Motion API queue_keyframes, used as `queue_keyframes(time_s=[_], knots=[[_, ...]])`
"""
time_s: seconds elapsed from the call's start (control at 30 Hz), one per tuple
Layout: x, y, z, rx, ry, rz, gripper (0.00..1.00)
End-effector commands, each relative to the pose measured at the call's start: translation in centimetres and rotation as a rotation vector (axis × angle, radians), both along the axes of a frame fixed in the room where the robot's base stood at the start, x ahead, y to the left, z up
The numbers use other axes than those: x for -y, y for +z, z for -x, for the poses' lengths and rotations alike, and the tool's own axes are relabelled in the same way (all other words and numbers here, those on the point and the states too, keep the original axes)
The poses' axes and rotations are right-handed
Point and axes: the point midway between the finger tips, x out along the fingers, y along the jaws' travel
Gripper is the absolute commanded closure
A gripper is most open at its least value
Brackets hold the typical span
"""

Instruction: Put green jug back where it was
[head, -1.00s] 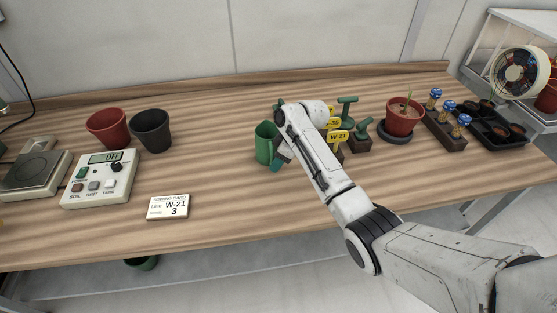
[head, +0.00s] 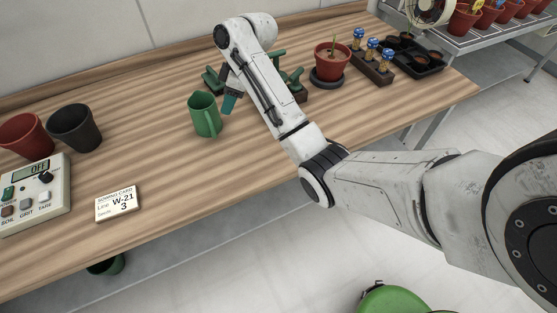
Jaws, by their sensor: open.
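The green jug (head: 205,116) stands upright on the wooden bench, left of my arm, in the head view. My gripper (head: 229,104) points down just right of the jug, with a teal fingertip showing. A small gap shows between the fingertip and the jug. The gripper is open and holds nothing that I can see. My own arm hides most of the gripper and part of the bench behind it.
Red (head: 25,136) and black (head: 75,127) pots, a control box (head: 36,190) and a sowing card (head: 117,204) are to the left. A potted seedling (head: 332,60), blue-topped vials (head: 373,48) and a black tray (head: 413,58) are at right. Bare bench (head: 175,165) lies in front of the jug.

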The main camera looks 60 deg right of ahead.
Motion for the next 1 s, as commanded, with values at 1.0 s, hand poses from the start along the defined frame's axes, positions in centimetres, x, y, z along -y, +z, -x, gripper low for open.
queue_keyframes(time_s=[1.0], knots=[[-18.8,-14.2,31.3,-0.311,-0.492,0.122,0.59]])
